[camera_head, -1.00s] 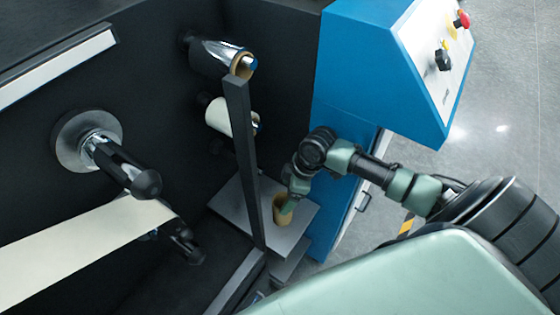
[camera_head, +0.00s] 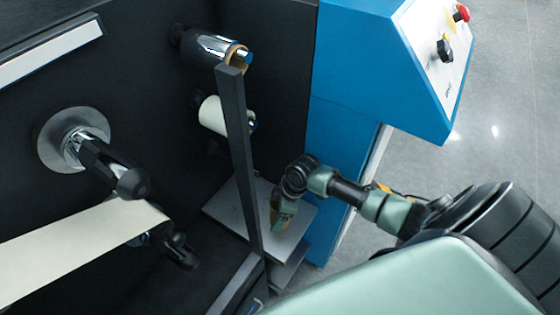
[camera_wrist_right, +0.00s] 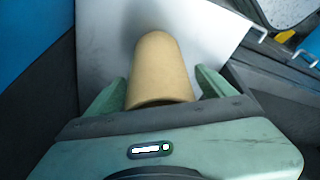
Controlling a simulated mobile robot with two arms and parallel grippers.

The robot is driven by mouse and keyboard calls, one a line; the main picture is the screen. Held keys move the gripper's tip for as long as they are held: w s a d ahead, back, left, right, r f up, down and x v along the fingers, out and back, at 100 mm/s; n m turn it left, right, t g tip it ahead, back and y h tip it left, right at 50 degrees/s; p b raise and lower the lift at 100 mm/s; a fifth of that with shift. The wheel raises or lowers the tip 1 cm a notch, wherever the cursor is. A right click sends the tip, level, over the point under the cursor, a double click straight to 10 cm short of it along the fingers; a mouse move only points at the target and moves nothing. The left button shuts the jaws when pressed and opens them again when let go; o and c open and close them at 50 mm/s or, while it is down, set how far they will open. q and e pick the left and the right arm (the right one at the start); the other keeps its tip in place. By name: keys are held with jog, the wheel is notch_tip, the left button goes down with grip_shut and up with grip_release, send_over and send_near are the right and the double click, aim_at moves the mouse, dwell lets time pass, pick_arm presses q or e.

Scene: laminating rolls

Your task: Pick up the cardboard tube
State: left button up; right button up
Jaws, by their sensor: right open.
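The cardboard tube (camera_wrist_right: 160,68) is tan and stands on the grey metal shelf (camera_wrist_right: 105,35) in the right wrist view. My right gripper (camera_wrist_right: 158,88) is open, with one green finger on each side of the tube's near end. Whether the fingers touch it I cannot tell. In the head view my right gripper (camera_head: 284,212) is over the shelf (camera_head: 233,207), and only a sliver of the tube (camera_head: 273,208) shows beside it. My left gripper is not in view.
A blue cabinet (camera_head: 350,110) with knobs rises behind my right arm. A silver roll (camera_head: 212,46) and a white roll (camera_head: 213,115) stick out from the black machine wall.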

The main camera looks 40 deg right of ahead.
jog(key=c, duration=1.5)
jog(key=shift+o, duration=0.2)
jog(key=shift+s+a+r, duration=0.1)
jog(key=shift+a+r, duration=0.05)
jog(key=shift+r, duration=0.1)
notch_tip(320, 180, up, 6)
jog(key=s+a+b, duration=0.1)
jog(key=s+a, duration=0.4)
jog(key=s, duration=0.3)
jog(key=s+a+b, duration=0.1)
jog(key=s+a, duration=0.5)
jog(key=s, duration=0.2)
jog(key=shift+s+r, duration=0.2)
